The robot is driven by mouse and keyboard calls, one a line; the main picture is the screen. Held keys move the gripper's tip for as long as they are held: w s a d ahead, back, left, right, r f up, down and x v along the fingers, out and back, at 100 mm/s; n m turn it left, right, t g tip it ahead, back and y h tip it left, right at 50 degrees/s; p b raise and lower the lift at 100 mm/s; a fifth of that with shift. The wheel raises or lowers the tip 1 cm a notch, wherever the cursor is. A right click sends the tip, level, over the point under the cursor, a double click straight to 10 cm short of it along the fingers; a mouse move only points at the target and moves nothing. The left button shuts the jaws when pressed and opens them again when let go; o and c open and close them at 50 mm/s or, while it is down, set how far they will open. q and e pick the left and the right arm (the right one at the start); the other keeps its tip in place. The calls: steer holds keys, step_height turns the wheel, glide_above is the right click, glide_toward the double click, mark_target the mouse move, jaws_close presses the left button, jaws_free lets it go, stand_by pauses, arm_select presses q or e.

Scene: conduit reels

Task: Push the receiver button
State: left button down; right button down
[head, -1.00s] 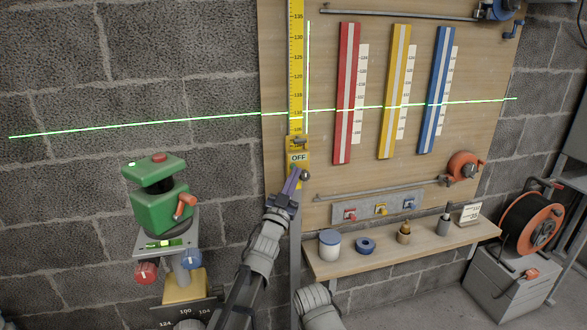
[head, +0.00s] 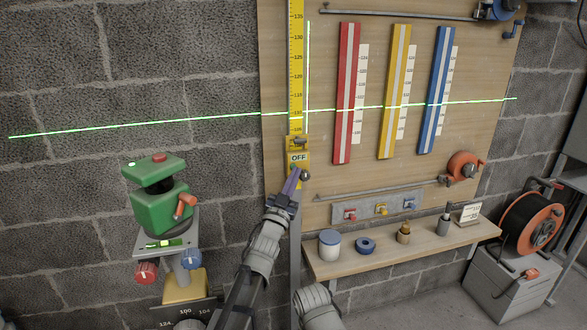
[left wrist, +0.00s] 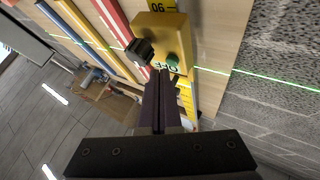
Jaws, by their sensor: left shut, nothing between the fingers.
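The yellow receiver (head: 291,145) is clamped on the yellow graduated staff (head: 297,70), and its display reads OFF. In the left wrist view the receiver (left wrist: 163,30) shows a dark round knob and a small green button (left wrist: 172,61) beside the OFF label. My left gripper (head: 295,172) is shut and empty, its tips just below the display in the head view. In the left wrist view its shut fingertips (left wrist: 160,73) lie close to the OFF label and the button. I cannot tell whether they touch. My right gripper is not in view.
A green laser level (head: 158,208) on a stand is at the left; its green line crosses the wall and staff. A wooden board behind holds red, yellow and blue strips (head: 347,95). A shelf (head: 400,245) with small jars is at the right, near an orange reel (head: 530,222).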

arm_select(q)
steer(key=shift+w, duration=0.15)
stand_by(0.3)
steer(key=shift+w+a, duration=0.15)
steer(key=shift+w, duration=0.15)
stand_by(0.3)
steer(key=shift+s, duration=0.45)
steer(key=shift+s, duration=0.1)
steer(key=s, duration=0.2)
steer(key=s+d, duration=0.1)
steer(key=s, duration=0.2)
steer(key=shift+s+d, duration=0.3)
steer(key=shift+d, duration=0.1)
steer(key=c, duration=1.5)
jaws_free()
